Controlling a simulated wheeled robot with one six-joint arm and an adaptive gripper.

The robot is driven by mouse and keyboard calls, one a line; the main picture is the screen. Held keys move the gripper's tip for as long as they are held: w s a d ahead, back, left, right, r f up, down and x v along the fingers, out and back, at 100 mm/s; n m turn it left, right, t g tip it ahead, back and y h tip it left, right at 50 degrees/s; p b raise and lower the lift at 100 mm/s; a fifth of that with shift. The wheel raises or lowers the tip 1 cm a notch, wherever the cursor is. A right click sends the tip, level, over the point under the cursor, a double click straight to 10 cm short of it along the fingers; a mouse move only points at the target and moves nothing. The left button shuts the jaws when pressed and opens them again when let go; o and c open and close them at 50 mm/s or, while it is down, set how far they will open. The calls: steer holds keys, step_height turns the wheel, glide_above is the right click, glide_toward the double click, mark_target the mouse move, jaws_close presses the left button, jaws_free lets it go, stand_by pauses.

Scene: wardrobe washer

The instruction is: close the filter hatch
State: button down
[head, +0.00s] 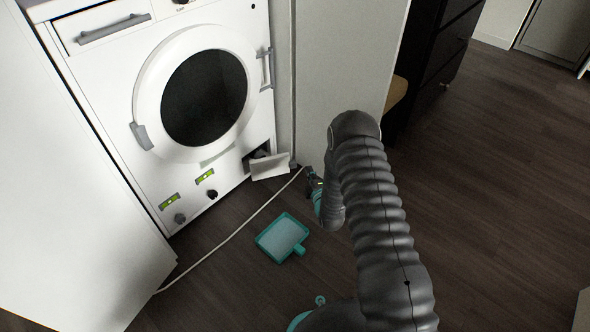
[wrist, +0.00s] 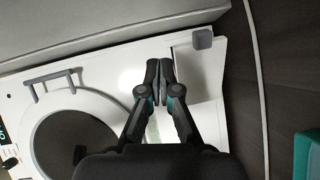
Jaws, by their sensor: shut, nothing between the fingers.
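The filter hatch (head: 270,167) is a small white flap low on the right of the white washer (head: 120,90). It hangs open, tilted outward, with a dark opening behind it. In the wrist view the hatch (wrist: 207,72) shows as a white panel with a grey knob (wrist: 202,38) at its corner. My gripper (wrist: 160,70) is shut and empty, its fingertips just left of the hatch panel in that view; I cannot tell if they touch. In the head view my gripper (head: 312,178) is right of the hatch, mostly hidden by my arm.
The round washer door (head: 200,95) is shut. A teal tray (head: 282,238) lies on the floor in front, and a white cable (head: 235,232) runs across the floor. White cabinet panels (head: 345,75) flank the washer. Open floor lies at the right.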

steer(key=n+t+y, duration=0.1)
steer(key=n, duration=0.1)
glide_toward(293, 164)
steer(key=b+x, duration=0.1)
steer(key=x, duration=0.6)
steer(key=shift+w, duration=0.1)
steer(key=shift+f, duration=0.1)
stand_by(0.5)
